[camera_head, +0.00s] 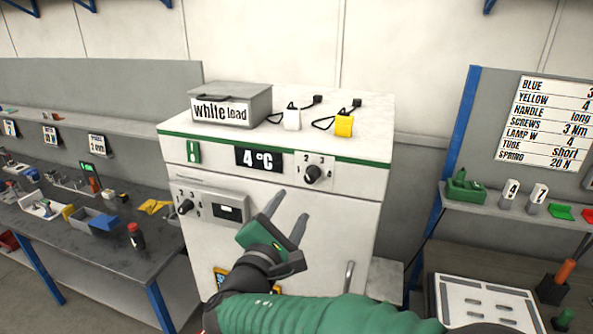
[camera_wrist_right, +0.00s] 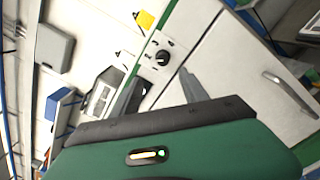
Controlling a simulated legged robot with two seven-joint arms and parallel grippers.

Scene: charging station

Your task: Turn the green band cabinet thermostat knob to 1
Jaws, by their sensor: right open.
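The white cabinet with a green band (camera_head: 280,190) stands in the middle of the head view. A 2 shows at the plate's upper left; the pointer's exact setting is too small to read. The knob also shows in the right wrist view (camera_wrist_right: 163,58), beyond the fingers. My right gripper (camera_head: 290,207) is open and empty, below and left of the knob, apart from it. My left gripper is not in view.
A second panel with a black knob (camera_head: 185,206) is on the cabinet's lower left. A grey "white load" box (camera_head: 232,105) and white and yellow tagged pieces stand on top. A door handle (camera_head: 348,280) is at lower right. Workbenches flank the cabinet.

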